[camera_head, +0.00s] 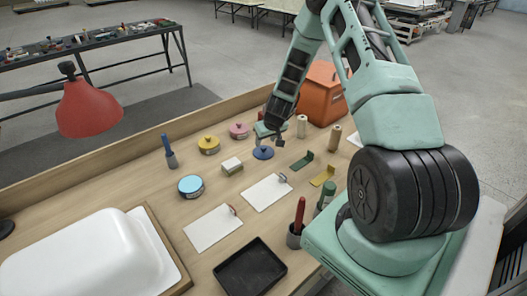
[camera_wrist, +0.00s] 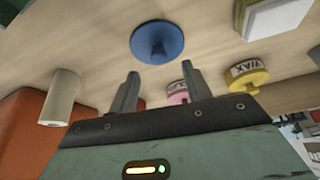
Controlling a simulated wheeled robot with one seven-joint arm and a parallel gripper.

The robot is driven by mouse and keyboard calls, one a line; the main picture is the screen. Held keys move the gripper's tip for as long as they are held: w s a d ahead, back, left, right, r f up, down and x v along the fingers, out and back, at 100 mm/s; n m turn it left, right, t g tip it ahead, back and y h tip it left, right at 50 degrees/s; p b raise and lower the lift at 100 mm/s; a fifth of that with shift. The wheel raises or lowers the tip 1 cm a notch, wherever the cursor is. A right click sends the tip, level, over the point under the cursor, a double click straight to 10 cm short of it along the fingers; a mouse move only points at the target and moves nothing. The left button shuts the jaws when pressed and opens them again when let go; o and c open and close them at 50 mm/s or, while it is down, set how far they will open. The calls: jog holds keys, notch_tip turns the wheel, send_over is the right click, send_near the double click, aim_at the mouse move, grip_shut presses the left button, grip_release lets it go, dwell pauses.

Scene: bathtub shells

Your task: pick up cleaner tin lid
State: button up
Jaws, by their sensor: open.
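A dark blue round lid with a raised centre (camera_head: 263,152) lies on the bench, apart from any tin. It also shows in the wrist view (camera_wrist: 157,42), just beyond my fingertips. It is likely the cleaner tin lid, but I see no readable label on it. A light blue tin (camera_head: 190,187) without a knobbed lid stands to its left, nearer the front. My gripper (camera_wrist: 160,70) is open and empty, with the lid ahead of the gap between its fingers. In the head view my gripper is above and behind the lid, its fingertips hard to make out.
A yellow tin labelled WAX (camera_wrist: 246,74) and a pink tin (camera_head: 239,131) stand left of the lid. A beige cylinder (camera_wrist: 60,98) and an orange box (camera_head: 318,94) are behind. Green and yellow brackets lie to the right.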

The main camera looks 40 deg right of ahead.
aim_at(264, 147)
jog(key=shift+p+x, duration=0.85)
jog(key=shift+x, duration=1.55)
jog(key=shift+s, duration=0.15)
grip_shut()
